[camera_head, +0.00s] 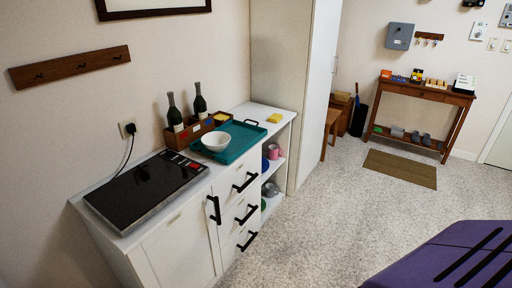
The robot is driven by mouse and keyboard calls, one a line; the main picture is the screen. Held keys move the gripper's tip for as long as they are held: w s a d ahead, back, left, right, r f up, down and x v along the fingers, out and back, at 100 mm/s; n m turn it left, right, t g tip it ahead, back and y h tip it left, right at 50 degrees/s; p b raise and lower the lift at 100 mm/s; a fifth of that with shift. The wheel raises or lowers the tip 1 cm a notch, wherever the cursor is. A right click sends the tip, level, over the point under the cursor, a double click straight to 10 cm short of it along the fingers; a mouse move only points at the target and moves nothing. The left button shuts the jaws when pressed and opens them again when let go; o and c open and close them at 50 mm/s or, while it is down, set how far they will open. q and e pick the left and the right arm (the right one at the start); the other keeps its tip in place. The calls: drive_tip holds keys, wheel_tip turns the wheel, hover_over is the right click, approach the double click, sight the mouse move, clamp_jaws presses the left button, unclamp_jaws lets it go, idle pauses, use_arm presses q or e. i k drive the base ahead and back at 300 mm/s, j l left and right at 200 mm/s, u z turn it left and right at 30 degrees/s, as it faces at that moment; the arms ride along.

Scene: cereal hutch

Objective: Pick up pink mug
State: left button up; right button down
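The pink mug (274,152) sits on the upper open shelf at the right end of the white cabinet. It is small in the view and partly hidden by the shelf's side and the cabinet. A blue item (265,163) is beside it on the left. Neither of my grippers shows in the view.
The white cabinet (165,237) has black handles jutting out. On top are a black cooktop (146,185), a teal tray (243,138) with a white bowl (215,141), bottles and a yellow item (274,118). Carpet in front is clear; a purple piece (455,250) fills the lower right.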

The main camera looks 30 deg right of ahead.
sight(276, 153)
drive_tip(key=l+u, duration=0.15)
drive_tip(key=l, duration=1.15)
drive_tip(key=i+l+u, duration=0.15)
drive_tip(key=l, duration=0.4)
drive_tip(key=l+u, duration=0.2)
drive_tip(key=l, duration=0.35)
drive_tip(key=l+u, duration=0.15)
drive_tip(key=l, duration=0.4)
drive_tip(key=l+u, duration=0.2)
drive_tip(key=l, duration=0.35)
drive_tip(key=l+u, duration=0.15)
drive_tip(key=l, duration=0.4)
drive_tip(key=l+u, duration=0.15)
drive_tip(key=l, duration=0.4)
drive_tip(key=l+u, duration=0.2)
drive_tip(key=l, duration=0.35)
drive_tip(key=k+l+u, duration=0.15)
drive_tip(key=l, duration=0.35)
drive_tip(key=k+l+u, duration=0.15)
drive_tip(key=l, duration=0.35)
drive_tip(key=k+l+u, duration=0.15)
drive_tip(key=l, duration=0.35)
